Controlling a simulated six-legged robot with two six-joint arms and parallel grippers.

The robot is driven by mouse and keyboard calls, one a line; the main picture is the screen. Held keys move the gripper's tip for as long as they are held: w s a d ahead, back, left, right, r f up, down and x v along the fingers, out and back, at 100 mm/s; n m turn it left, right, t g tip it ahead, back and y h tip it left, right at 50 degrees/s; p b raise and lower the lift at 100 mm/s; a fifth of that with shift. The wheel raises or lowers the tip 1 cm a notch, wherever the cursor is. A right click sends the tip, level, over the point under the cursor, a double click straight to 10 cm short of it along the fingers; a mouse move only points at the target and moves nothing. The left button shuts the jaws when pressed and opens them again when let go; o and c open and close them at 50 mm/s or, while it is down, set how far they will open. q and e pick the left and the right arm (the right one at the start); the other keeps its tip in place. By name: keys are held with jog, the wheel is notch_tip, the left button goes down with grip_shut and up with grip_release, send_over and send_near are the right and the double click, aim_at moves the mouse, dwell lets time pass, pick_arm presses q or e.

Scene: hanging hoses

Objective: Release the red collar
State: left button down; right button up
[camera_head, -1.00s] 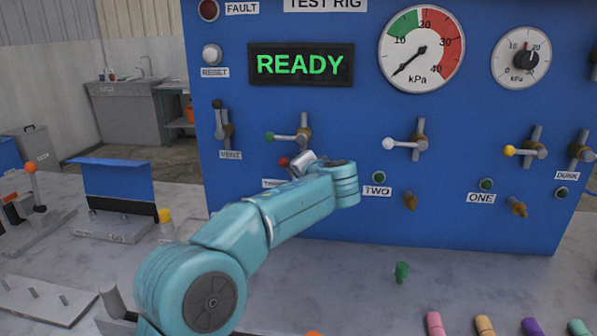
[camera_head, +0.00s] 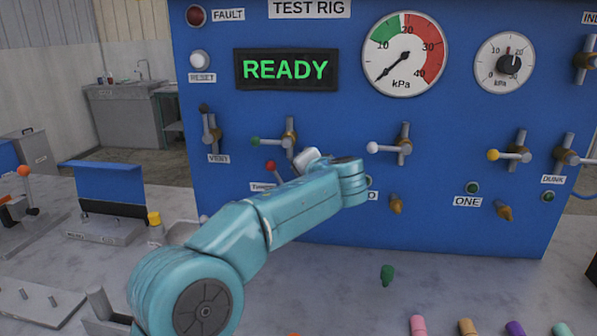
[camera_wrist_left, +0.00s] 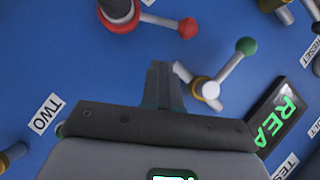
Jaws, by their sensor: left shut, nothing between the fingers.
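In the left wrist view, a red collar (camera_wrist_left: 118,28) rings a dark and grey fitting at the top. A pale lever with a red ball knob (camera_wrist_left: 187,28) extends from it. My left gripper (camera_wrist_left: 163,68) is shut and empty. Its fingertips are apart from the collar in the picture, below the red knob and beside the green-knobbed valve (camera_wrist_left: 206,89). In the head view my arm hides the fingers. My right gripper is not in view.
The blue test rig panel (camera_head: 445,215) carries several levers, gauges and a READY display (camera_head: 286,69). The white-knobbed lever (camera_head: 390,148) is close to my wrist. A green plug (camera_head: 387,275) and several coloured pegs stand on the grey bench (camera_head: 330,290).

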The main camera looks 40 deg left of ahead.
pick_arm(q)
jog(key=v, duration=0.8)
jog(key=shift+s+d+b, duration=0.3)
jog(key=shift+s+b, duration=0.05)
jog(key=shift+b, duration=0.05)
